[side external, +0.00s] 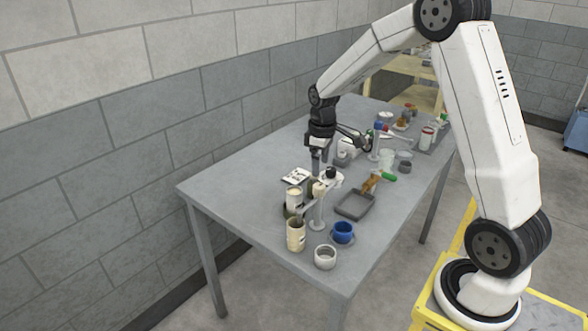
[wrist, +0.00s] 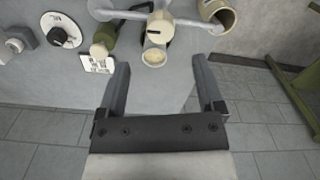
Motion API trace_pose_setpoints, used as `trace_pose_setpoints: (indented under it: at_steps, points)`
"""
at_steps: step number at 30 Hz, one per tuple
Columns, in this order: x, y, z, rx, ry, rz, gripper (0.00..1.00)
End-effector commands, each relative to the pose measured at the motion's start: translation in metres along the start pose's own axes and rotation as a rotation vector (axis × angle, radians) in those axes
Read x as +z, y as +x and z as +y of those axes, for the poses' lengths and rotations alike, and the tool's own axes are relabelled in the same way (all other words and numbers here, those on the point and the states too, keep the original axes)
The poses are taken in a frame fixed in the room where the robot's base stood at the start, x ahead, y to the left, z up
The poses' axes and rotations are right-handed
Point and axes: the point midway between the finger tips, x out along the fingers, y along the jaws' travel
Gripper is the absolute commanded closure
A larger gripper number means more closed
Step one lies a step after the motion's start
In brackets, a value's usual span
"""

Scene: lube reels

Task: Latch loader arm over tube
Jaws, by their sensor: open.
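In the side external view my gripper (side external: 319,160) points down over the near-left part of the table, close to a white loader arm (side external: 327,183) with a black knob. In the wrist view my gripper (wrist: 161,72) is open, with nothing between its fingers. A white bar (wrist: 188,22), apparently the loader arm, runs across the top of the wrist view through a cream round part (wrist: 160,26). A small cream-filled tube or cup (wrist: 154,57) lies just beyond the fingertips. Which cylinder is the tube, and whether the arm is latched, I cannot tell.
A beige cup (side external: 296,238), a white cup (side external: 325,258) and a blue cup (side external: 342,233) stand near the front. A grey tray (side external: 355,205) lies to the right. The table's left corner (side external: 205,190) is clear.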

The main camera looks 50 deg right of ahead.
Motion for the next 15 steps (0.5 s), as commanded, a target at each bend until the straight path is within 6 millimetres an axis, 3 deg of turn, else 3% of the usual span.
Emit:
trace_pose_setpoints:
  at_steps: [8, 15]
  points:
    - [0.000, 0.016, -0.001, -0.001, 0.000, -0.002, 0.14]
    - [0.001, 0.045, -0.001, -0.002, 0.001, -0.003, 0.14]
